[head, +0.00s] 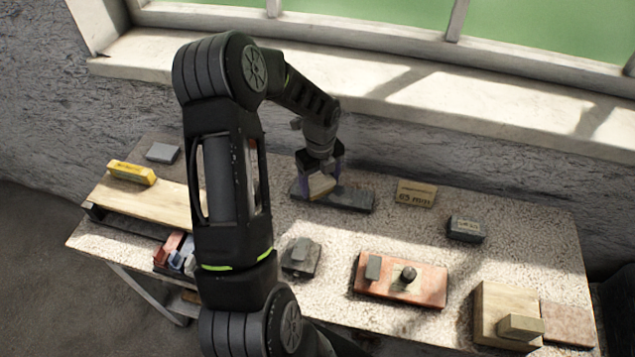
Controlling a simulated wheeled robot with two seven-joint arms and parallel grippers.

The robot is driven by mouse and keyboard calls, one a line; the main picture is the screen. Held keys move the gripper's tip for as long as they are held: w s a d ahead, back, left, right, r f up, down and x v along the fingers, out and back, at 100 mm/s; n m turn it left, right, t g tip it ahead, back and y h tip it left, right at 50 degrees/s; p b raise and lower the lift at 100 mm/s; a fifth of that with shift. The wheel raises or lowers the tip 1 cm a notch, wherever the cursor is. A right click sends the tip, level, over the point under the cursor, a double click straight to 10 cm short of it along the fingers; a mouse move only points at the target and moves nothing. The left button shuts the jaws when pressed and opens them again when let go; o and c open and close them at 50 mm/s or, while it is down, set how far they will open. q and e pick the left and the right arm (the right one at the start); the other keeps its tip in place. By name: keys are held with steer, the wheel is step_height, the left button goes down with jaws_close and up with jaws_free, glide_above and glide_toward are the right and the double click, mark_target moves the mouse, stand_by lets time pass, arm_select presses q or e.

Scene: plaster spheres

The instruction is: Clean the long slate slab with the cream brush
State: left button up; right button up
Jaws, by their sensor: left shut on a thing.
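The long slate slab (352,198) is dark grey and lies flat near the back middle of the table. My left gripper (321,183) points down over the slab's left part and is shut on the cream brush (321,186). The brush is at the slab's surface; I cannot tell whether it touches it. The gripper hides part of the slab's left half and the top of the brush. My right gripper is not in view.
A box marked 65 mm (416,193) and a dark block (466,229) stand right of the slab. A reddish board (428,287) with two small pieces, a dark stone (301,258) and a wooden block (494,307) lie in front. A yellow item (132,172) rests on a wooden board (150,205) at left.

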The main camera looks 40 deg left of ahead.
arm_select(q)
steer(key=shift+w+d, duration=0.25)
steer(key=shift+w, duration=0.5)
steer(key=shift+s+a+r+p, duration=0.15)
steer(key=shift+s+r+p, duration=0.15)
steer(key=shift+s+r, duration=0.15)
steer(key=shift+s+a+r+p, duration=0.15)
steer(key=shift+s+r+p, duration=0.15)
steer(key=shift+s, duration=0.25)
steer(key=shift+f+b, duration=0.55)
steer(key=shift+f, duration=0.3)
steer(key=shift+s+r, duration=0.1)
steer(key=shift+s, duration=0.1)
steer(key=shift+s+a, duration=0.2)
steer(key=shift+s, duration=0.15)
